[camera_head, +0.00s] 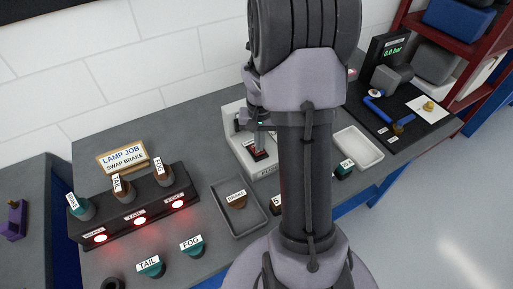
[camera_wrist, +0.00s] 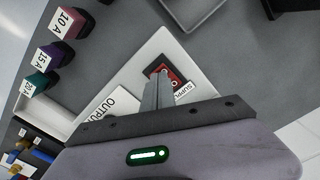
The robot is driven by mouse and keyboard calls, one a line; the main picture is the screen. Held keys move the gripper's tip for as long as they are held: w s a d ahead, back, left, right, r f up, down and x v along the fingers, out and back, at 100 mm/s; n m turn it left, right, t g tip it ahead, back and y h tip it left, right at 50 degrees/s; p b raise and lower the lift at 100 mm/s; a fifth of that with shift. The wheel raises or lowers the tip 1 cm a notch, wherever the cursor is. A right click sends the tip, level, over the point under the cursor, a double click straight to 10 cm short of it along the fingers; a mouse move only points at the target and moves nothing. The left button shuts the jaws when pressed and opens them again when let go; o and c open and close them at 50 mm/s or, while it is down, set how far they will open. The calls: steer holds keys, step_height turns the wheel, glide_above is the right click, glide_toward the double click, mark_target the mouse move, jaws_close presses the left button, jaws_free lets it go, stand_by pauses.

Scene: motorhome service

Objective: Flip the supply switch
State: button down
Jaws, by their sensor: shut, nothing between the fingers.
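The supply switch (camera_wrist: 176,84) is a red rocker in a black frame, on a white panel beside a label that reads "SUPP…", the rest hidden. In the head view the switch (camera_head: 259,155) sits on the white unit (camera_head: 243,150) on the grey bench. My gripper (camera_wrist: 163,76) is shut and empty, with its fingertips over the switch and hiding part of it. I cannot tell whether they touch it. In the head view my gripper (camera_head: 262,137) points down just above the switch, partly hidden by my arm. The rocker's position is unclear.
A lamp holder (camera_head: 130,215) with several plugs and lit red lamps stands left, by a "LAMP JOB, SWAP BRAKE" sign (camera_head: 123,158). A grey tray (camera_head: 256,218) holds a brown plug. Right are a white tray (camera_head: 358,150) and a black mat (camera_head: 410,115). Several coloured fuses (camera_wrist: 52,57) stand nearby.

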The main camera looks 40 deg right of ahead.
steer(key=shift+f+b, duration=0.6)
steer(key=shift+f, duration=0.2)
steer(key=shift+r, duration=0.15)
step_height(320, 180, up, 7)
steer(key=p, duration=0.5)
steer(key=shift+p, duration=0.4)
steer(key=s+a+r+n+t+b, duration=0.15)
steer(key=a+r+b, duration=0.3)
steer(key=a, duration=0.45)
steer(key=s+a+r+n+t+b, duration=0.1)
steer(key=s+a+r+t+b, duration=0.3)
steer(key=a, duration=0.6)
steer(key=s+a+f+n+y+b, duration=0.1)
steer(key=s+a+y+b, duration=0.1)
steer(key=s+a+b, duration=0.2)
steer(key=s+a, duration=0.3)
steer(key=a, duration=0.1)
steer(key=shift+a+f+n, duration=0.15)
steer(key=shift+f+n, duration=0.1)
steer(key=shift+n, duration=0.1)
